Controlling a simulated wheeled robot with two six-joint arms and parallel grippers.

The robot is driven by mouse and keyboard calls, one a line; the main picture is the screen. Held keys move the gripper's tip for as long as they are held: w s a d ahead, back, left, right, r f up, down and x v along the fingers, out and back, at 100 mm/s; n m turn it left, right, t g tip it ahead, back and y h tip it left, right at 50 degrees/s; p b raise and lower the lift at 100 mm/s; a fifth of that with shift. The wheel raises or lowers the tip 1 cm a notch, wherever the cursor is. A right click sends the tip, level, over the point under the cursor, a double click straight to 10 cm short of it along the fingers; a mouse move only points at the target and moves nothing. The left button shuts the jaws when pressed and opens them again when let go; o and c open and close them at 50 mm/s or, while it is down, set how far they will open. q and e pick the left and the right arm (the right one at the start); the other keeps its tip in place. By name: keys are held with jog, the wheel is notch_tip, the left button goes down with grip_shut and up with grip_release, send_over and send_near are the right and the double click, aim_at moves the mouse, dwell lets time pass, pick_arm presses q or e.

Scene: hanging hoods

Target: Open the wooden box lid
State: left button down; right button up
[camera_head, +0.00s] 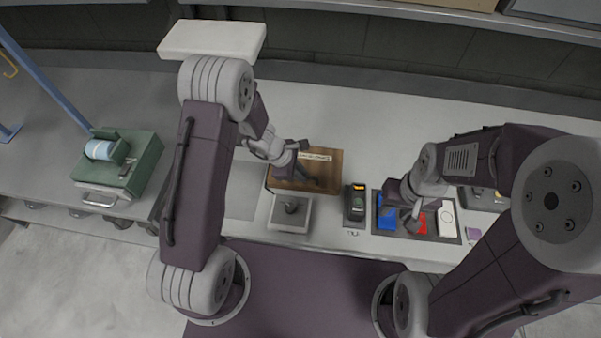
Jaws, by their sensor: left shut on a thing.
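The wooden box (328,172) is on the pale bench near the middle, its brown wooden top facing up with a small pale label near the far edge. My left gripper (300,174) is over the left part of the wood, shut on what looks like the lid. The fingertips are small and partly dark against the wood, so the exact grip and any lid gap are hard to see. My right gripper (408,214) is over a dark tray (447,241) to the right, away from the box; its fingers are too unclear to tell open from shut.
A square grey container (274,213) with a dark round thing sits just in front of the box. A black device (354,204) stands right of it. The tray holds blue (387,218) and red items. A green machine (140,168) stands at the left.

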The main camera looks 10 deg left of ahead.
pick_arm(q)
jog(key=shift+r, duration=0.1)
dwell(0.6)
jog(key=shift+w+r+p, duration=0.15)
jog(key=shift+r+p, duration=0.4)
jog(key=shift+p, duration=0.05)
jog(key=w+r+p, duration=0.5)
jog(key=r+p, duration=0.2)
jog(key=p, duration=0.2)
jog(key=shift+w+r, duration=0.15)
jog(key=shift+w, duration=0.2)
